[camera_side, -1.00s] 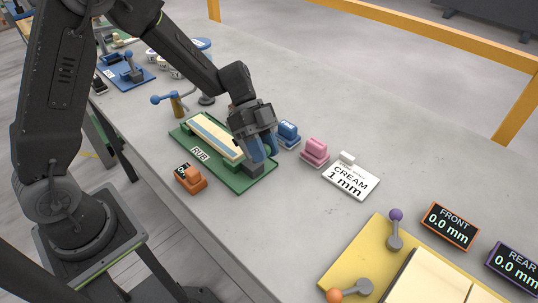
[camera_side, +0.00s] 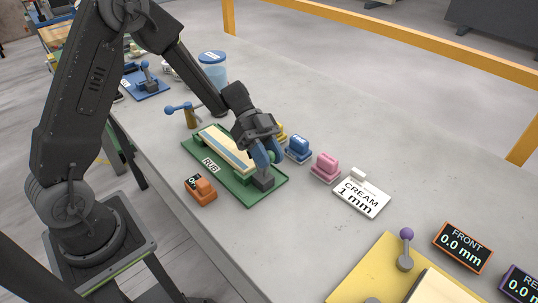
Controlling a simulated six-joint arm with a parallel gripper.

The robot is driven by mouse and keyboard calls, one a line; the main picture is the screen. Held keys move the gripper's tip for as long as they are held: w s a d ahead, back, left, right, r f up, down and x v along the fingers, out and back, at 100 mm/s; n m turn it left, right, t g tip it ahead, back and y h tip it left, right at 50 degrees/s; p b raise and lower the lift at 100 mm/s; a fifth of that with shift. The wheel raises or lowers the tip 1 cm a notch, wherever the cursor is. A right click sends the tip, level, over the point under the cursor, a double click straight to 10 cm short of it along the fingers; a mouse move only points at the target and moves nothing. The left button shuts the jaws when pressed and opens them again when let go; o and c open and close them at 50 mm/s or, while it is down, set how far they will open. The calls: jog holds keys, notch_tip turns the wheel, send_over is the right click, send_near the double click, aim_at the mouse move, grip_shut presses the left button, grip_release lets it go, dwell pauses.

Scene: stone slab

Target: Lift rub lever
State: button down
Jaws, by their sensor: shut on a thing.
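The green RUB board (camera_side: 246,198) lies on the grey slab, with a pale strip with a blue band (camera_side: 225,148) on it. A dark block (camera_side: 263,181) stands at the board's right end. My gripper (camera_side: 270,158) is over this end, its blue fingers pointing down just above the block. It is shut on the rub lever, whose round green knob (camera_side: 272,156) shows partly between the fingers. The fingers hide most of the lever, so its exact angle cannot be told.
An orange block (camera_side: 201,190) sits in front of the board. Blue (camera_side: 299,150) and pink (camera_side: 325,167) blocks and the CREAM 1 mm card (camera_side: 361,197) stand to the right.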

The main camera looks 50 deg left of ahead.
jog(key=c, duration=0.8)
grip_release()
jog(key=v, duration=1.3)
jog(key=shift+a+r, duration=0.3)
jog(key=shift+c, duration=0.4)
